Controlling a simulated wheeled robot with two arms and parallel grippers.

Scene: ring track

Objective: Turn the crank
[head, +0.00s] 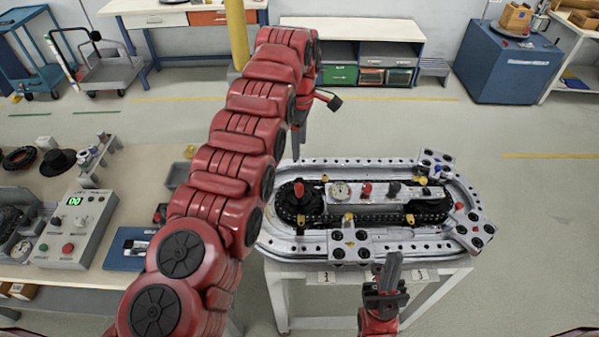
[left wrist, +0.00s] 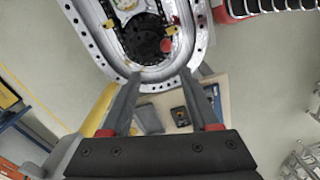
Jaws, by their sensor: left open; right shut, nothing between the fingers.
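The crank appears to be the black round disc with a red knob (head: 298,188) at the left end of the oval ring track (head: 275,238). In the left wrist view the red knob (left wrist: 167,45) shows on the dark disc (left wrist: 145,35), beyond my fingertips. My left gripper (head: 297,150) points down near the track's far left edge, apart from the knob. It is open and empty, with its two fingers (left wrist: 161,77) spread across the view of the track's curved end. My right gripper (head: 390,272) is shut and empty in front of the track's near edge.
A gauge (head: 340,190) and another red knob (head: 366,188) sit on the track's middle block. A side table with a control box (head: 75,228) and a blue tray (head: 130,248) stands at the left. My left arm crosses in front of part of it. Floor right of the track is clear.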

